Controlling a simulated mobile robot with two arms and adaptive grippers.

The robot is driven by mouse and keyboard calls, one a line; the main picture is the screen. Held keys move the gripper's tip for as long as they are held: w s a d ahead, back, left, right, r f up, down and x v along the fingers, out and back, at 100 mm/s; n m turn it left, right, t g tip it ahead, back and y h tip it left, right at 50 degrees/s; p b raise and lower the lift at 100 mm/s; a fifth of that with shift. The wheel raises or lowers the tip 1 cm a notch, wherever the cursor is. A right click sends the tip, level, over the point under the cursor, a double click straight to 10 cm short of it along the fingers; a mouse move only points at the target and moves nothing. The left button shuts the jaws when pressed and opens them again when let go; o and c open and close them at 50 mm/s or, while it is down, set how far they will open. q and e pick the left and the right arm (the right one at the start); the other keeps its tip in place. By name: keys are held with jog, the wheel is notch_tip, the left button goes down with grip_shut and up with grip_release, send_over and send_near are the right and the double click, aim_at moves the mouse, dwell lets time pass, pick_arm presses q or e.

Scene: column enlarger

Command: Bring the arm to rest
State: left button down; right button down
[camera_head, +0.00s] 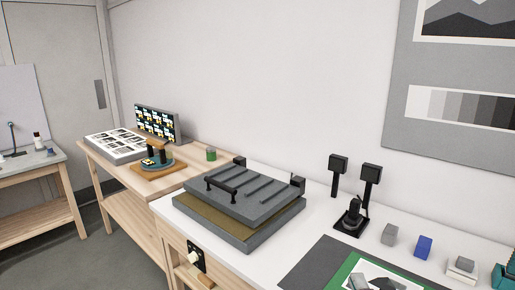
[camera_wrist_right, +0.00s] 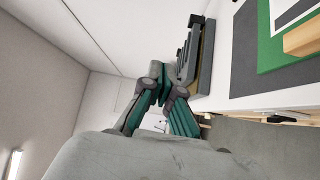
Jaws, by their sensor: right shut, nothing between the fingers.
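My right gripper (camera_head: 506,274) shows only in part at the lower right edge of the head view, as teal and dark pieces beside the right end of the white worktop. In the right wrist view my right gripper (camera_wrist_right: 164,84) has its teal fingers drawn together with nothing held between them. Beyond the fingers in that view is the grey slotted unit (camera_wrist_right: 193,55) on the worktop, seen turned on its side. I cannot tell the exact gap to it. My left gripper is in neither view.
The white worktop (camera_head: 325,215) carries the grey hinged-looking unit (camera_head: 245,195), a black stand (camera_head: 351,217), grey and blue blocks (camera_head: 423,247) and a green board (camera_head: 345,275). A wooden bench (camera_head: 190,157) stands left. Floor on the left (camera_head: 100,250) is clear.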

jog(key=s+d+f+m+g+h, duration=0.2)
jog(key=s+f+m+g, duration=0.25)
jog(key=f, duration=0.35)
jog(key=s+d+f+m+g+h, duration=0.1)
jog(key=s+d+f+m+g, duration=0.2)
jog(key=f+m, duration=0.4)
jog(key=s+a+f+m+g+y, duration=0.2)
jog(key=s+a+f+m+g, duration=0.2)
jog(key=s+f+g, duration=0.75)
jog(key=s+f+t+b, duration=0.1)
jog(key=s+f+b, duration=0.1)
jog(key=f, duration=1.4)
jog(key=s+f+t+b, duration=0.1)
jog(key=s+f+b, duration=0.15)
jog(key=f, duration=1.25)
jog(key=s+d+f+g+b, duration=0.1)
jog(key=s+d+f+b, duration=0.2)
jog(key=s+f, duration=1.2)
notch_tip(320, 180, down, 3)
jog(key=shift+s+r+b, duration=0.1)
jog(key=shift+s+b, duration=0.2)
jog(key=shift+n, duration=0.25)
